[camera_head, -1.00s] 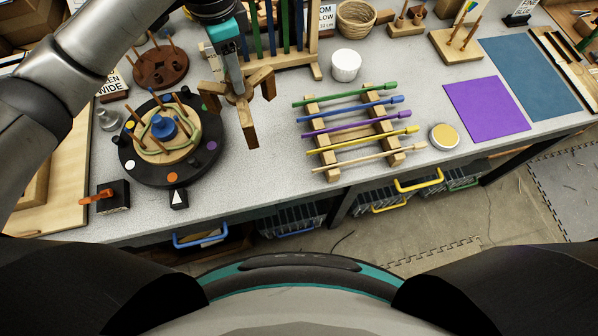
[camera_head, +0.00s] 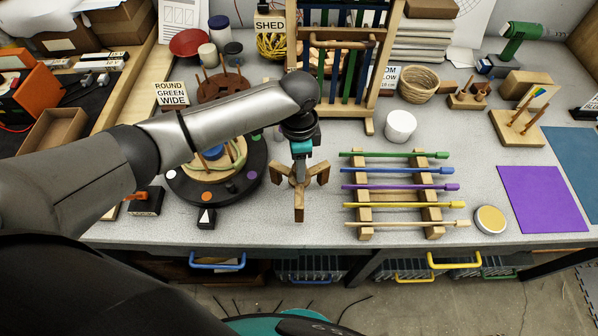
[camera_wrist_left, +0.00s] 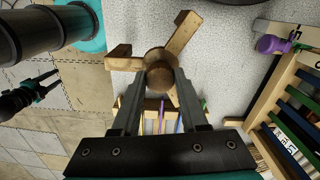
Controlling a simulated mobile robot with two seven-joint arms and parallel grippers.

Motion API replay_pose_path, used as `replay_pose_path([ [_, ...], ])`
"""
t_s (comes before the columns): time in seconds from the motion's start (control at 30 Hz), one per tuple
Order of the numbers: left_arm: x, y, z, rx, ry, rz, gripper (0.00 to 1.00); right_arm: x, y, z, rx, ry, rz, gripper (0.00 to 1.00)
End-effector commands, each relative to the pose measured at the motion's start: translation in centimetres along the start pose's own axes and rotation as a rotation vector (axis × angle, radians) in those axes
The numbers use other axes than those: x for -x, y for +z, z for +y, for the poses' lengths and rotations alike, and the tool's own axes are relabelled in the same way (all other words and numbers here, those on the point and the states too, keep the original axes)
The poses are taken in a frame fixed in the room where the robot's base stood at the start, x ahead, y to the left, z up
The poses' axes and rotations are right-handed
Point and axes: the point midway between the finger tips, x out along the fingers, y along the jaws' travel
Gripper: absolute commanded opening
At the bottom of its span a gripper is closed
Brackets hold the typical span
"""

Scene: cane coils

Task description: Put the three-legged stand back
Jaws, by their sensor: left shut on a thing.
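The three-legged stand (camera_head: 299,202) is a small wooden piece with a round hub and three bent legs. My left gripper (camera_head: 299,170) is shut on its hub from above, between the black turntable and the rack of coloured rods. In the left wrist view, the stand (camera_wrist_left: 183,32) shows at the tips of my left gripper (camera_wrist_left: 158,84), with its legs spread. I cannot tell whether its feet touch the table. My right gripper (camera_wrist_left: 42,88) shows small at the left of the wrist view, over the floor, its fingers apart and empty; it is outside the head view.
The black turntable (camera_head: 240,187) with a pegged wooden disc is left of the stand. A wooden rack (camera_head: 363,217) with several coloured rods is to the right. The table's front edge is close.

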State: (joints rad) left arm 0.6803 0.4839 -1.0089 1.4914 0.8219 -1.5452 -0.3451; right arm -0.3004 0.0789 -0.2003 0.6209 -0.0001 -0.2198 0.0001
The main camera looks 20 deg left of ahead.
Motion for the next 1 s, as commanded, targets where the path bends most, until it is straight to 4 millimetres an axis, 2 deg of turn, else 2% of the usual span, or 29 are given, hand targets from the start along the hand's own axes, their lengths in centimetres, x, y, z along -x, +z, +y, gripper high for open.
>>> replay_pose_path([
  [0.1, -2.1, 0.1, 0.1, 0.001, 0.003, -0.004, 0.0, -0.4, 0.1, 0.1, 0.001, 0.001, -0.002, 0.5],
  [0.2, -3.2, 0.0, 0.1, 0.001, 0.002, -0.002, 0.0, -0.5, 0.2, 0.1, 0.001, 0.001, -0.003, 0.5],
  [0.63, -3.8, 0.1, 0.0, 0.0, 0.001, -0.001, 0.0, -0.6, 0.2, 0.1, 0.001, 0.002, -0.004, 0.5],
  [0.67, -3.8, 0.1, 0.0, 0.0, 0.001, -0.002, 0.47, -0.6, 0.2, 0.1, 0.001, 0.002, -0.004, 0.5],
  [0.9, -3.8, 0.1, 0.0, 0.0, 0.001, -0.002, 0.73, -0.6, 0.2, 0.1, 0.001, 0.002, -0.003, 0.5],
  [1.0, -3.8, 0.1, 0.0, 0.0, 0.001, -0.002, 0.73, -0.6, 0.2, 0.1, 0.001, 0.002, -0.003, 0.5],
])
